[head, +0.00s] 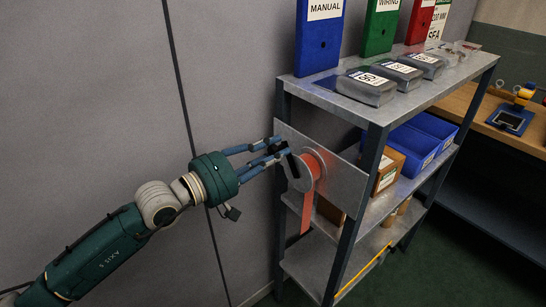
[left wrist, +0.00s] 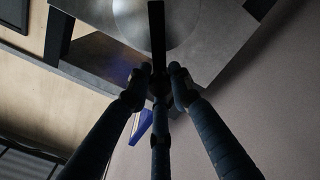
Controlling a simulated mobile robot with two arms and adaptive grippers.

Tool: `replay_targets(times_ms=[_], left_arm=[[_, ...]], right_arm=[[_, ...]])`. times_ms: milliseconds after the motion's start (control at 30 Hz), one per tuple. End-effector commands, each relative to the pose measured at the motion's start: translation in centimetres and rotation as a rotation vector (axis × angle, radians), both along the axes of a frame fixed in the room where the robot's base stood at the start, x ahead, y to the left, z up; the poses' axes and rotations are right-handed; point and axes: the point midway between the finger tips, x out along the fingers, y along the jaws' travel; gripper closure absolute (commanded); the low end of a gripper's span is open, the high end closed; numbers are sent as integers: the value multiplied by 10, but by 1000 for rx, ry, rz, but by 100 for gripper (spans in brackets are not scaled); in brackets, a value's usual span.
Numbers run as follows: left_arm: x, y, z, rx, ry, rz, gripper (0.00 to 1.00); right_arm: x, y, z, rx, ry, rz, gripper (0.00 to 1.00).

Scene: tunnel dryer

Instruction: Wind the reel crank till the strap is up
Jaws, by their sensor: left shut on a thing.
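The reel (head: 316,163) is mounted on a grey plate (head: 345,185) at the near end of the metal shelf. Orange strap is wound on it, and a length of strap (head: 307,212) hangs down below. The dark crank (head: 292,163) is on the reel's left face. It also shows in the left wrist view as a dark bar (left wrist: 157,35) in front of the pale reel disc (left wrist: 190,20). My left gripper (head: 279,150) comes from the left, its blue fingers shut on the crank handle. The fingers mostly hide the handle. My right gripper is not in view.
A wooden bench (head: 525,135) stands at the right. The wall is close behind my left arm; floor is clear in front.

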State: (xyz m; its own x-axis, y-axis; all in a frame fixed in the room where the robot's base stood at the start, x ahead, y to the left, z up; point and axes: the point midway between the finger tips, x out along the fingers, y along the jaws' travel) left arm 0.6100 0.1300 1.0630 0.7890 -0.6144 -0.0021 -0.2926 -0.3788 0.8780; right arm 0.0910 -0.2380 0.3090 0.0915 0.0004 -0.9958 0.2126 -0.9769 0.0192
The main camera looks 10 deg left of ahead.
Motion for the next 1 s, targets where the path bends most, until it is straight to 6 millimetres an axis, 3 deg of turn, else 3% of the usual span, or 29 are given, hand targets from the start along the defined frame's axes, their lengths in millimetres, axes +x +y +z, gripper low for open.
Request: replay_targets(times_ms=[533, 567, 667, 1000], left_arm=[[1, 1, 8, 15, -29, 2, 100], [1, 1, 8, 15, -29, 3, 78], [1, 1, 7, 15, -28, 2, 60], [-2, 2, 3, 18, -19, 1, 60]], right_arm=[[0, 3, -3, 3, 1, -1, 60], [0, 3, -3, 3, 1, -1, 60], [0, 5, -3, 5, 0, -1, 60], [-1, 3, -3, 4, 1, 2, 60]])
